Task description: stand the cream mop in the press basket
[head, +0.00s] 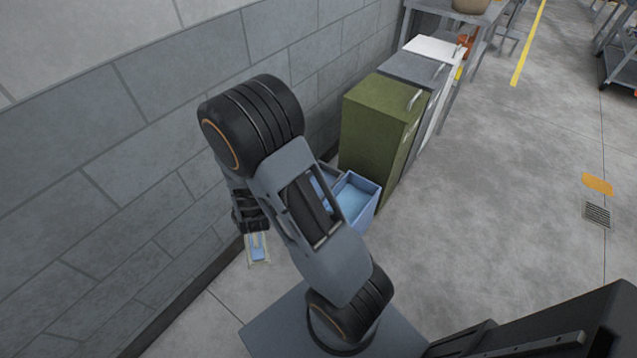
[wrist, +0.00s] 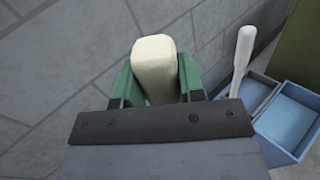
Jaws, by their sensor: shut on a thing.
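A cream block-like piece, which I take for part of the cream mop (wrist: 155,68), sits between the green fingers of my gripper (wrist: 157,85) in the wrist view. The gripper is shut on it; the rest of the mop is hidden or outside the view. In the head view my gripper (head: 259,262) hangs low by the wall, left of the blue bucket (head: 372,212). The bucket also shows at the right of the wrist view (wrist: 290,125). Its narrower left section, seemingly the press basket (wrist: 255,92), is partly hidden by my arm in the head view.
A pale upright handle (wrist: 242,60) rises at the bucket's left side. A green cabinet (head: 375,130) stands behind the bucket, with grey and white cabinets beyond it. A grey block wall (head: 130,140) runs close along the left. The floor to the right is open.

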